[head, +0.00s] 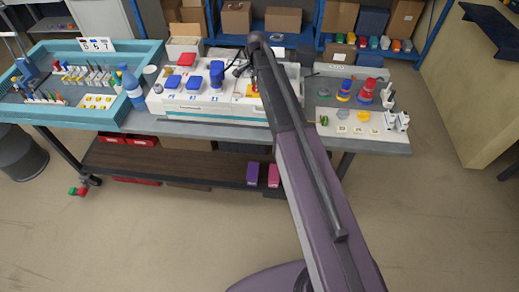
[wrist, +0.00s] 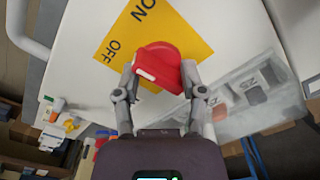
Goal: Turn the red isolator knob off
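The red isolator knob (wrist: 160,60) sits on a yellow plate (wrist: 185,28) printed ON and OFF, on a white panel. In the wrist view ON is at the top and OFF is left of the knob. A pale mark shows on the knob's lower left edge; I cannot tell exactly which label it points to. My gripper (wrist: 158,70) has one finger on each side of the knob, and both fingertips appear to touch it. In the head view the yellow plate (head: 252,90) shows on the white socket box, partly hidden by my arm.
The white socket box (head: 205,106) carries blue covers (head: 195,82) left of the knob. A blue bottle (head: 131,88) and a teal tray (head: 75,116) stand to the left. A grey board with colored plugs (head: 366,92) lies to the right.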

